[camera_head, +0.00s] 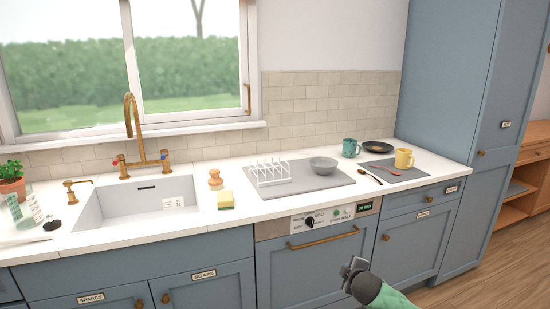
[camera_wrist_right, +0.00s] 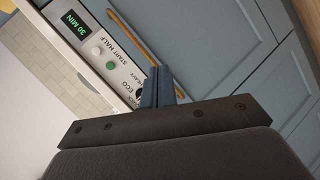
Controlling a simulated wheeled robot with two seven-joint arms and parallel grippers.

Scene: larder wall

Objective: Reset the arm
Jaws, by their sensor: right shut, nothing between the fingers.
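My right gripper (camera_head: 353,269) is in the head view at the bottom, right of centre. It hangs in front of the blue cabinet fronts, below the dishwasher handle's right end, and holds nothing. In the right wrist view its fingers (camera_wrist_right: 158,82) are together, with the dishwasher's control panel (camera_wrist_right: 100,45) and brass handle (camera_wrist_right: 132,34) behind them. My left gripper is in neither view.
A white counter (camera_head: 290,212) runs along the wall with a sink (camera_head: 140,203), a grey mat (camera_head: 325,181) with a white rack (camera_head: 270,172) and grey bowl (camera_head: 323,165), a teal mug (camera_head: 350,147) and a yellow mug (camera_head: 403,158). A tall blue cupboard (camera_head: 445,70) stands at right.

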